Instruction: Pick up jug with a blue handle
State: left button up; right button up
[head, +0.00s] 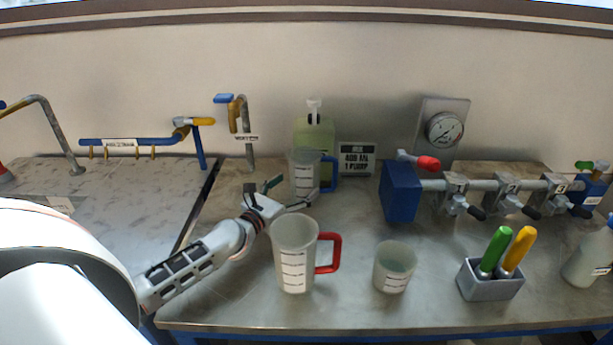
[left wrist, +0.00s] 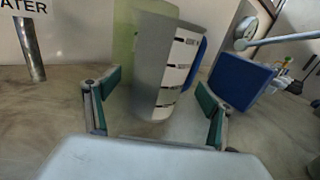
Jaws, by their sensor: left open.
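The jug with a blue handle (head: 304,174) stands upright on the bench toward the back, in front of a greenish pump bottle. Its blue handle (head: 330,172) points to the right. My left gripper (head: 289,195) is open just in front of this jug, with its fingers toward the jug's lower body. In the left wrist view the jug (left wrist: 170,72) stands between and beyond the open green-padded fingers (left wrist: 158,100); the handle is mostly hidden behind the body. I cannot see contact. My right gripper is not in view.
A red-handled jug (head: 294,262) stands close in front of my left gripper. A beaker (head: 394,270), a grey holder with green and yellow handles (head: 490,283) and a blue valve block (head: 400,192) are to the right. The pump bottle (head: 315,132) is behind.

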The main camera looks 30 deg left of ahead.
aim_at(305, 153)
pick_arm(q)
jog(key=w, duration=0.5)
jog(key=shift+r, duration=0.1)
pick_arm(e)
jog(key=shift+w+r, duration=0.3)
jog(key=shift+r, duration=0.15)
pick_arm(q)
jog(key=shift+r, duration=0.1)
jog(key=c, duration=1.4)
jog(key=shift+r+p, duration=0.45)
jog(key=shift+r, duration=0.05)
jog(key=shift+c, duration=0.2)
notch_tip(305, 153, up, 9)
jog(key=shift+p, duration=1.05)
notch_tip(305, 153, up, 10)
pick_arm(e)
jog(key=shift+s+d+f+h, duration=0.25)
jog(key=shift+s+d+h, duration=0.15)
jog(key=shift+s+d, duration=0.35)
